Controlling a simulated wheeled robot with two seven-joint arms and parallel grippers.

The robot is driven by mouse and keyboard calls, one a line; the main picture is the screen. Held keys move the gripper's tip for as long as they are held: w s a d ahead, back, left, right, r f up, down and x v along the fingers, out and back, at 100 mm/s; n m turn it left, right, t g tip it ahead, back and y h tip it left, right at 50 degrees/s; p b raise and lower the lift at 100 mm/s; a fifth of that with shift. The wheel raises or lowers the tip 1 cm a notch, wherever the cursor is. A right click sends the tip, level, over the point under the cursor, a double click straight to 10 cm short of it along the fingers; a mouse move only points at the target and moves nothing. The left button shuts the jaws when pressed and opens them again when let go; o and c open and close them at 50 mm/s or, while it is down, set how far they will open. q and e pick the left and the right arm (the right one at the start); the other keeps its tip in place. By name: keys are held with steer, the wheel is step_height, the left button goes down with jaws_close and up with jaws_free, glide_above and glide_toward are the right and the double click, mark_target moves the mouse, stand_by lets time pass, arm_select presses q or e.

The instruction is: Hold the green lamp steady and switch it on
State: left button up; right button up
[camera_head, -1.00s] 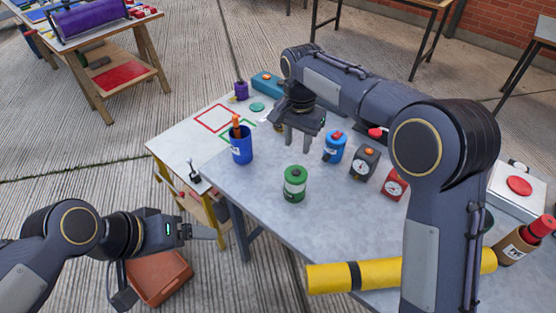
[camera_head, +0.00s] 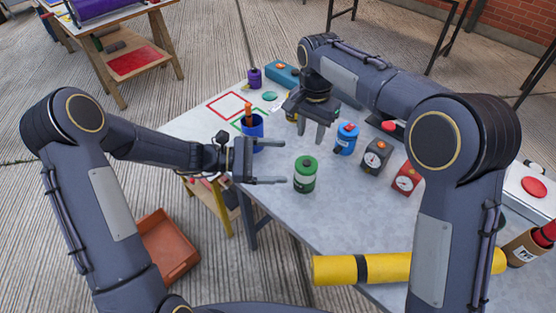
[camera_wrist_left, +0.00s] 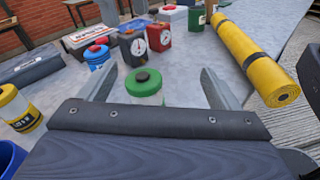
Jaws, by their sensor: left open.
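The green lamp (camera_head: 304,175), a short upright cylinder with a green top, pale band and dark button, stands on the grey table (camera_head: 330,215). It also shows in the left wrist view (camera_wrist_left: 144,86), between the spread fingers and beyond the palm. My left gripper (camera_head: 284,165) is open, just left of the lamp, its fingers pointing at it; it does not appear to touch. My right gripper (camera_head: 312,136) hangs above the table behind the lamp, fingers apart and empty. The lamp's lower part is hidden in the wrist view.
A blue canister (camera_head: 346,139), grey gauge (camera_head: 376,157) and red gauge (camera_head: 405,180) stand right of the lamp. A blue cup (camera_head: 256,132) is behind my left gripper. A yellow roll (camera_head: 333,269) lies at the front. An orange crate (camera_head: 168,246) sits on the floor.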

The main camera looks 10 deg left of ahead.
arm_select(q)
step_height(320, 180, down, 3)
steer(key=w+n+t+h, duration=0.1)
steer(key=w+n+t, duration=0.1)
steer(key=w+n, duration=0.1)
glide_toward(303, 176)
steer(key=w+d+f, duration=0.1)
steer(key=w, duration=0.1)
steer(key=w+d+f, duration=0.1)
steer(key=w+f, duration=0.1)
steer(key=shift+d+f, duration=0.1)
steer(key=shift+d, duration=0.15)
steer(key=x, duration=0.7)
steer(key=shift+d+f, duration=0.3)
steer(key=shift+f, duration=0.05)
steer(key=shift+c, duration=0.2)
steer(key=c, duration=1.2)
steer(key=shift+c, duration=0.2)
arm_select(e)
jaws_close()
